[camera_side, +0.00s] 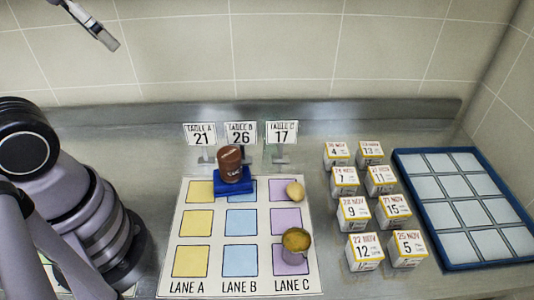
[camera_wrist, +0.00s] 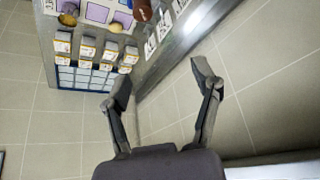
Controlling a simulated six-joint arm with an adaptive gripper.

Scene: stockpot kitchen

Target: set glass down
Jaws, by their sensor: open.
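My gripper (camera_wrist: 163,85) is open in the wrist view, with nothing between its spread fingers. It points over the counter edge and tiled surfaces, well away from the objects. I cannot make out a clear drinking glass. In the side view a metal cup with yellow-brown contents (camera_side: 296,244) stands upright on the lowest lane C square. A brown labelled jar (camera_side: 230,165) stands on a blue block (camera_side: 234,187) at the top of lane B. A small tan round item (camera_side: 295,191) sits on the top lane C square.
Several dated boxes (camera_side: 365,250) stand to the right, beside a blue compartment tray (camera_side: 472,262).

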